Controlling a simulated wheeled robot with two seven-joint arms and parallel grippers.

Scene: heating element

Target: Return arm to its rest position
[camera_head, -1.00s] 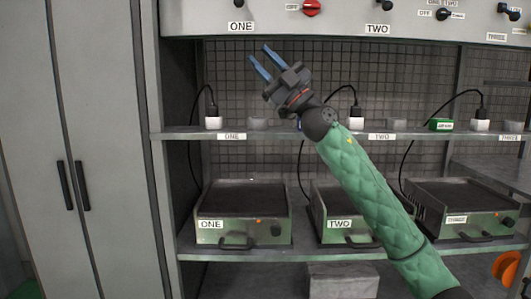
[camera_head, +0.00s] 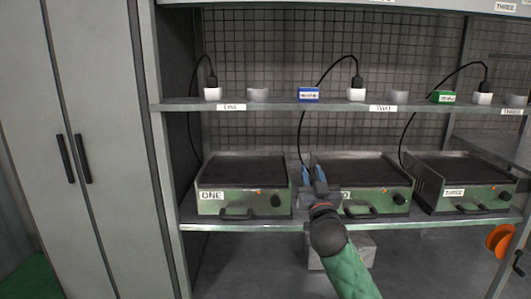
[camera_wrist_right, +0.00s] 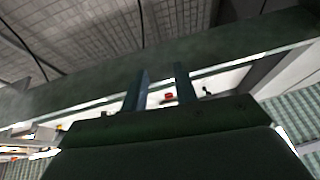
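My right arm, with its green padded sleeve (camera_head: 350,275), comes up from the bottom of the head view. Its gripper (camera_head: 313,173) points up and away, in front of the gap between the heaters marked ONE and TWO. Its two blue fingers stand apart with nothing visible between them. In the right wrist view the fingers (camera_wrist_right: 160,88) are also parted, with a clear gap. Whether the gripper touches a heater cannot be told. My left gripper is not in view.
Heater ONE (camera_head: 240,203), heater TWO (camera_head: 385,203) and heater THREE (camera_head: 470,198) stand on the lower shelf. Plugs, a blue block (camera_head: 308,95) and a green block (camera_head: 443,97) sit on the upper shelf (camera_head: 280,106). A grey cabinet (camera_head: 80,130) stands at left.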

